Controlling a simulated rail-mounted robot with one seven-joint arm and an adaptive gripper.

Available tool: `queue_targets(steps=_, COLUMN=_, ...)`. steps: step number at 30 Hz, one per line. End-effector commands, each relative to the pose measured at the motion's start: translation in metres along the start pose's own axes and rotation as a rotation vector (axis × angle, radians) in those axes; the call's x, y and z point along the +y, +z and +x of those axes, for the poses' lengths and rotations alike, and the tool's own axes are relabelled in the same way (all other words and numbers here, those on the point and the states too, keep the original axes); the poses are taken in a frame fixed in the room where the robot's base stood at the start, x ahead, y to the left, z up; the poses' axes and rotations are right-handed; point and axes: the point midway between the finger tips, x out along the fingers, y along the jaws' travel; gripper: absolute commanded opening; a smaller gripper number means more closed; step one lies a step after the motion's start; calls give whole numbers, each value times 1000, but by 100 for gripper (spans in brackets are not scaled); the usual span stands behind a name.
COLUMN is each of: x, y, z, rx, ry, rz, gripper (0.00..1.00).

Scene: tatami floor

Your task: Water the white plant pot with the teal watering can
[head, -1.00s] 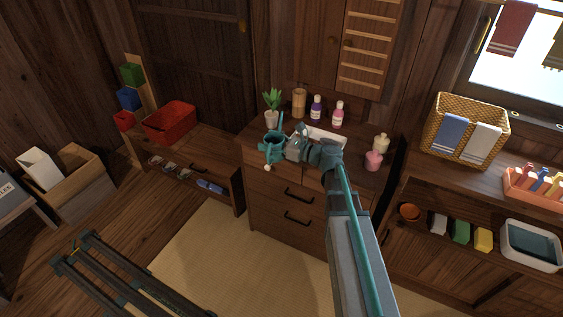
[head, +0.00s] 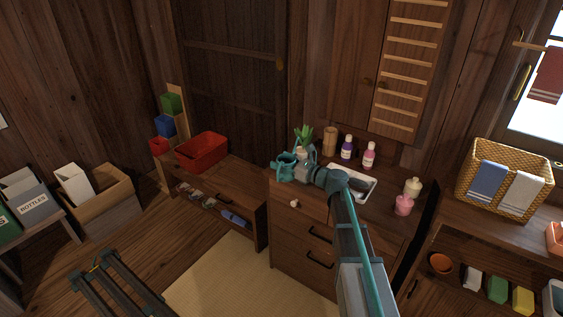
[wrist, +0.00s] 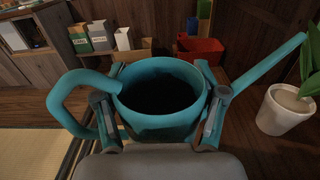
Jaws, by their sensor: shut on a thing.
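The teal watering can (head: 286,165) is held near the left front corner of the dresser top. My gripper (wrist: 160,98) is shut on it, one finger on each side of its body. In the wrist view the can (wrist: 160,125) looks upright, its dark opening facing the camera, handle at left. Its spout rises to the right, the tip close to the plant's leaves in the picture. The white plant pot (wrist: 283,110) stands to the right of the can with a green plant (head: 304,136). In the head view the can and gripper partly hide the pot.
Behind are a wooden cup (head: 329,140), a purple bottle (head: 347,148) and a pink bottle (head: 368,155). A white tray (head: 365,190) lies beside my arm. A red bin (head: 202,152) sits on the low shelf at left. A wicker basket (head: 505,180) stands at right.

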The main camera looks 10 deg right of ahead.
Motion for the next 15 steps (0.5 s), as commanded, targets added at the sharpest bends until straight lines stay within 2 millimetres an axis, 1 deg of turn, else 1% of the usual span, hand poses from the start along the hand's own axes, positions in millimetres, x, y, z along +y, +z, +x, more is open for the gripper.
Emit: queue_targets(steps=15, x=-16, y=-10, z=4, rx=9, ry=0, rz=43, gripper=25)
